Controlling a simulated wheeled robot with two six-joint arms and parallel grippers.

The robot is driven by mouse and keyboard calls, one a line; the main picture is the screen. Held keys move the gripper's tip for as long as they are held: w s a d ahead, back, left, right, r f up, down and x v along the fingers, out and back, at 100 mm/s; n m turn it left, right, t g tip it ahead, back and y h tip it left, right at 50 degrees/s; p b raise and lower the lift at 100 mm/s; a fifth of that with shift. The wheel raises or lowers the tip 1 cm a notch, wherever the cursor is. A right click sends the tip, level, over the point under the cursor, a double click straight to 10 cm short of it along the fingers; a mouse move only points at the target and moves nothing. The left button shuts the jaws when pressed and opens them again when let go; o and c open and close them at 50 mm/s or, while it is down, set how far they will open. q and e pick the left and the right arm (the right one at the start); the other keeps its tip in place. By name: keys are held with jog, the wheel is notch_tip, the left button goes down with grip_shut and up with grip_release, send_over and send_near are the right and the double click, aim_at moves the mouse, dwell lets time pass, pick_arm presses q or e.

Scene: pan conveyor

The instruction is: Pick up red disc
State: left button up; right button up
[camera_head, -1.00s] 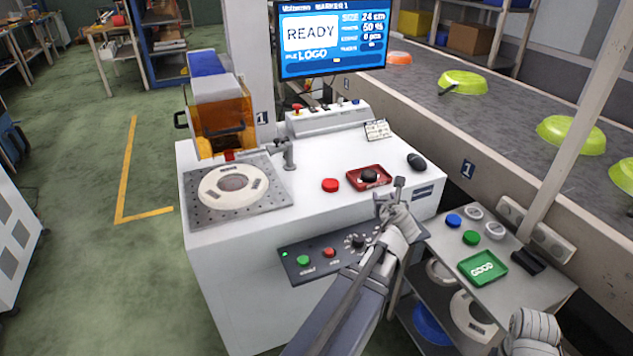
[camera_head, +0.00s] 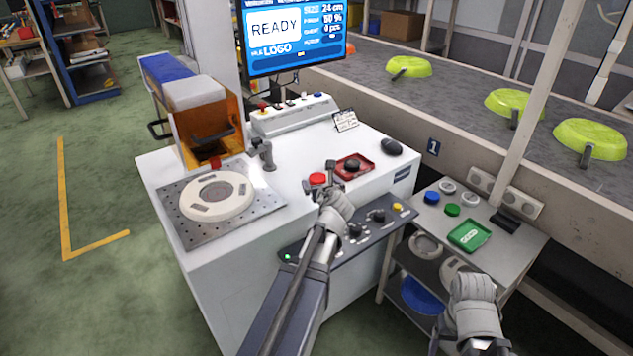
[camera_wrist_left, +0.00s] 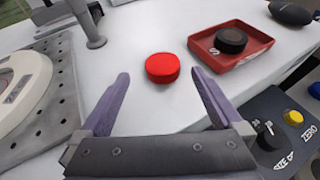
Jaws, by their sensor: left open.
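The red disc (camera_head: 317,179) lies flat on the white machine top, left of a small red tray (camera_head: 354,166). In the left wrist view the red disc (camera_wrist_left: 162,68) sits just beyond and between the two fingertips, apart from both. My left gripper (camera_head: 318,189) is open and empty, close to the near side of the disc; its fingers also show in the left wrist view (camera_wrist_left: 160,78). My right arm shows at the lower right in the head view, but its fingers cannot be made out.
The red tray holds a black disc (camera_wrist_left: 230,40). A dark mouse-like object (camera_head: 391,147) lies to its right. A perforated plate (camera_head: 190,228) with a white ring (camera_head: 217,196) is at left. A side shelf holds a green tray (camera_head: 469,236). Green pans ride the conveyor (camera_head: 450,103).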

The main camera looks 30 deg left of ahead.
aim_at(318, 178)
pick_arm(q)
jog(key=b+x, duration=0.1)
jog(key=x, duration=0.4)
jog(key=shift+w+b, duration=0.15)
jog(key=shift+b, duration=0.25)
jog(key=shift+d, duration=0.1)
jog(key=shift+c, duration=0.5)
jog(key=c, duration=1.4)
jog(key=shift+r, duration=0.1)
notch_tip(318, 178, up, 10)
jog(key=p, duration=1)
